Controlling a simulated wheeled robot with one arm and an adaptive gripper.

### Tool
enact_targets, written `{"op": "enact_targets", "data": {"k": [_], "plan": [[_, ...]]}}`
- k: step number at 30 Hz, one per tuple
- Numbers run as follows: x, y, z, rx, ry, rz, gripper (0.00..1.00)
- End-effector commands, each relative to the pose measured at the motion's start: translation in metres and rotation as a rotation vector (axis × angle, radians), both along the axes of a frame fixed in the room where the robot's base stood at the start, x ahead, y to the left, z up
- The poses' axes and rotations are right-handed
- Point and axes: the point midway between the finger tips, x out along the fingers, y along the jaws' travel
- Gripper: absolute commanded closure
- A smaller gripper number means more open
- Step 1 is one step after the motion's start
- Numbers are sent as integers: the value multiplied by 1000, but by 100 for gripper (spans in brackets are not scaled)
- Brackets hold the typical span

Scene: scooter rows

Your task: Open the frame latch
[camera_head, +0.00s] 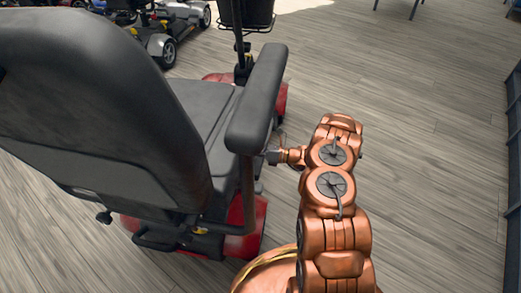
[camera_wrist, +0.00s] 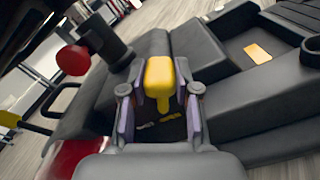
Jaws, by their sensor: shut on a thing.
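The frame latch, seen as a yellow lever (camera_wrist: 160,78) with a rounded top, stands between the two fingers of my gripper (camera_wrist: 160,100) in the wrist view. My gripper is shut on it. The latch sits low on the scooter's dark body, above a dark recess holding small labelled parts. In the head view my gripper (camera_head: 274,156) reaches in from the right under the scooter's armrest (camera_head: 258,98), beside the seat. The latch is hidden there.
The black scooter seat back (camera_head: 95,95) fills the left of the head view. A red knob (camera_wrist: 73,60) is close to the gripper in the wrist view. Other scooters (camera_head: 165,25) stand at the top left. The wooden floor (camera_head: 430,130) to the right is clear.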

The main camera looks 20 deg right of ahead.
Motion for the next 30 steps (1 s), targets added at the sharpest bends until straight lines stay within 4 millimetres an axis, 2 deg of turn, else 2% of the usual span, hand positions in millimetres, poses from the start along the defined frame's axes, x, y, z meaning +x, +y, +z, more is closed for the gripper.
{"op": "enact_targets", "data": {"k": [6, 16, 17, 18, 23, 30], "plan": [[2, 8, -1, 14, 20, 13, 100], [2, 8, -1, 14, 22, 12, 100], [3, 8, -1, 14, 22, 12, 66], [3, 8, -1, 14, 22, 12, 62], [2, 7, -1, 14, 20, 12, 45], [2, 7, -1, 14, 20, 12, 44]]}}
